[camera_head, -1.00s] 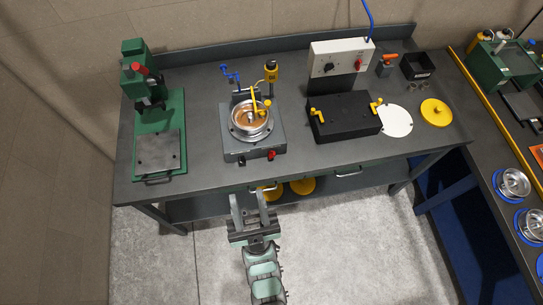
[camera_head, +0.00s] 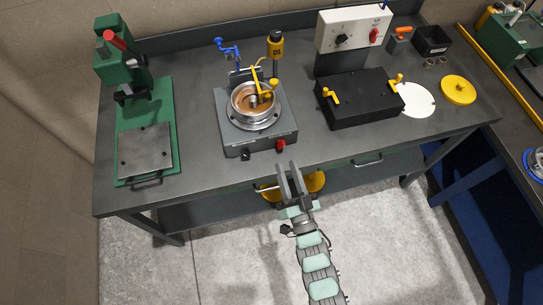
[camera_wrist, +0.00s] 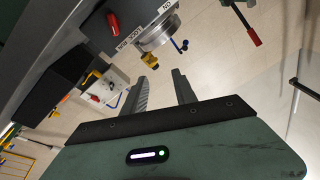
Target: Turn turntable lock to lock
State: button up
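The turntable unit (camera_head: 228,132) stands in the middle of the bench, a grey box with a round metal bowl (camera_head: 266,121) on top and a copper-coloured inside. A yellow handle (camera_head: 257,78) crosses above the bowl. A red knob (camera_head: 281,145) and a black knob (camera_head: 246,154) sit on the front face.
A green press (camera_head: 145,125) stands at the left. A black box with yellow handles (camera_head: 358,105) lies to the right, before a white control box (camera_head: 351,28). A yellow disc (camera_head: 459,89) and a white disc (camera_head: 415,100) lie at the right. Yellow parts (camera_head: 312,183) sit on the shelf below.

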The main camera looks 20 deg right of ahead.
aim_at(282, 148)
notch_tip(282, 148, down, 9)
jog(key=d+m+g+b, duration=0.1)
jog(key=d+g+b, duration=0.1)
jog(key=g, duration=0.1)
jog(key=shift+h, duration=0.3)
jog(key=w, duration=1.1)
jog(key=shift+w+d+r, duration=0.1)
jog(key=shift+d+r, duration=0.2)
grip_shut()
